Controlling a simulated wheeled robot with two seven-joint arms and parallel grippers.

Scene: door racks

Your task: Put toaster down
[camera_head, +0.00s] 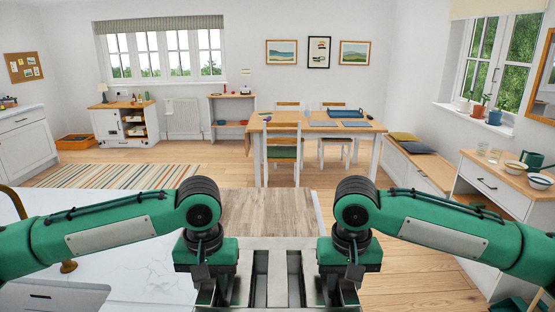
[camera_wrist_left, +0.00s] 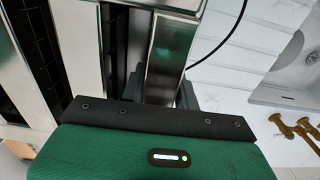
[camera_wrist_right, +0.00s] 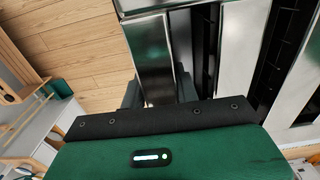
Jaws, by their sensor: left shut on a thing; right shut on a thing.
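The toaster (camera_head: 278,275) is a silver metal box with two long dark slots, at the bottom middle of the head view. My left gripper (camera_head: 212,292) is shut on its left side and my right gripper (camera_head: 343,292) on its right side. In the left wrist view, the fingers (camera_wrist_left: 160,88) pinch a metal wall of the toaster (camera_wrist_left: 82,40). In the right wrist view, the fingers (camera_wrist_right: 158,92) pinch the opposite wall of the toaster (camera_wrist_right: 222,50). The toaster's underside is hidden, so I cannot tell whether it touches a surface.
A white marble worktop (camera_head: 135,265) with a sink (camera_head: 55,297) and brass tap lies at left. A wooden surface (camera_head: 268,210) lies beyond the toaster. A black cord (camera_wrist_left: 228,35) runs beside the toaster. A dining table (camera_head: 352,121) stands further back, with open floor between.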

